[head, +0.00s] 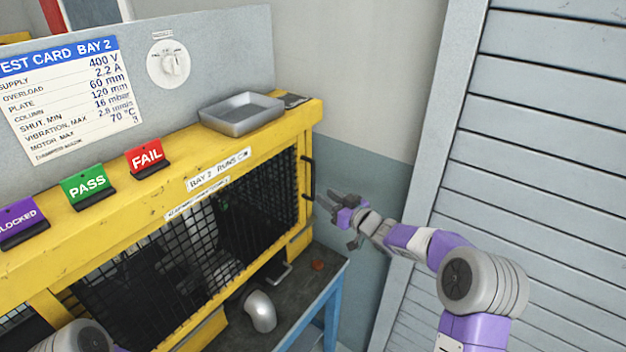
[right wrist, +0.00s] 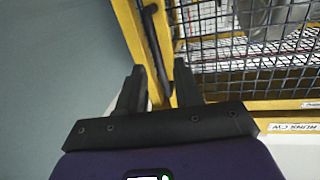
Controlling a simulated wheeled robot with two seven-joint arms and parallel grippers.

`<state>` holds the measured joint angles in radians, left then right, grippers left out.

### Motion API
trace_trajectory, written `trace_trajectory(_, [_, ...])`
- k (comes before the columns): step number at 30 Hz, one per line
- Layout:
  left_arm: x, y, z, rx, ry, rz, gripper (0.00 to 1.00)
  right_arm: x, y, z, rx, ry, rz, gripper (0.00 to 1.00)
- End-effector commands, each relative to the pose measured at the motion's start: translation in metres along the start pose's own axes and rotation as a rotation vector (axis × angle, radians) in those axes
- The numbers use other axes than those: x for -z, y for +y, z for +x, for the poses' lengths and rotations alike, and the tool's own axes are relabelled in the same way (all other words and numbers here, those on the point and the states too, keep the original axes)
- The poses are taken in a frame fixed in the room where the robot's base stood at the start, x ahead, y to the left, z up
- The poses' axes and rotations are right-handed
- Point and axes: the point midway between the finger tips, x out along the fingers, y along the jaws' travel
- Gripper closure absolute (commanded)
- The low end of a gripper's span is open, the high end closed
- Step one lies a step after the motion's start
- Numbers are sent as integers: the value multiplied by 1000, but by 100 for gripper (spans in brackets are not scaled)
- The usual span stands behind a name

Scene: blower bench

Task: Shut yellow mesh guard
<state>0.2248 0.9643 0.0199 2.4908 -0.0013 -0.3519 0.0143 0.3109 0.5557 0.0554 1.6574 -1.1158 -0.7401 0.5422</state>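The yellow mesh guard (head: 258,200) is a black wire mesh in a yellow frame on the front of the yellow bench housing. A black bar handle (head: 307,178) stands upright at its right end. My right gripper (head: 328,203) is just right of the handle, with a gap in the head view. I cannot tell how far the guard stands open. My left gripper is out of view.
A grey tray (head: 240,115) sits on the housing top. PASS (head: 88,187), FAIL (head: 146,158) and purple (head: 20,222) signs stand along it. A silver rounded object (head: 260,311) is on the dark bench top below.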

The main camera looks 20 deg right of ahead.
Motion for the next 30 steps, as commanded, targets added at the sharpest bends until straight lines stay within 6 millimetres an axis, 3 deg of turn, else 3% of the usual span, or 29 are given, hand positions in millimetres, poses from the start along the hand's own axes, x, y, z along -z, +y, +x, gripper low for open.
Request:
trace_trajectory(1, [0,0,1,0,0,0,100,14,3,-1,8,22,-31,66])
trace_trajectory(5, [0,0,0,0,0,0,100,29,4,3,24,44,-60,66])
trace_trajectory(18, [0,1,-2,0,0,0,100,31,3,62,25,42,-61,66])
trace_trajectory(30, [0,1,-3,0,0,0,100,31,3,73,22,41,-60,66])
